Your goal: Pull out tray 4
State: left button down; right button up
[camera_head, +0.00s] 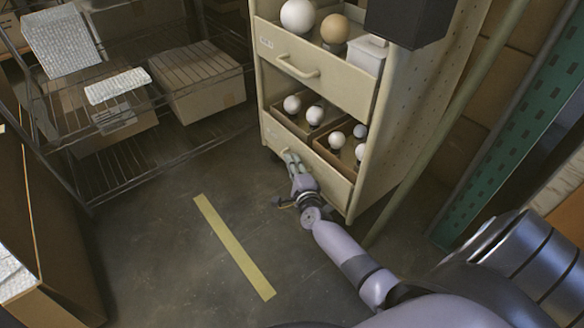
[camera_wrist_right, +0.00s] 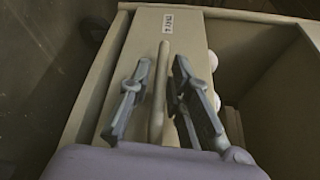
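Tray 4 is the lower cream drawer (camera_head: 335,178) of the cabinet in the head view, with white bulbs in its boxes. In the right wrist view its front (camera_wrist_right: 190,35) bears a small label that seems to read tray 4. Its bar handle (camera_wrist_right: 160,90) runs between the two fingers of my right gripper (camera_wrist_right: 161,66), which are apart on either side of it. In the head view my right gripper (camera_head: 292,162) is at the drawer front and hides much of the handle. My left gripper is in neither view.
An upper drawer (camera_head: 325,82) with its own handle and larger bulbs is above. A wire shelf (camera_head: 150,145) with boxes stands left. A green post (camera_head: 530,125) is right. Floor with a yellow strip (camera_head: 235,248) is clear in front.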

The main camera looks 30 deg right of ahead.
jog(key=shift+w, duration=0.15)
jog(key=shift+c, duration=0.3)
grip_shut()
dwell(0.4)
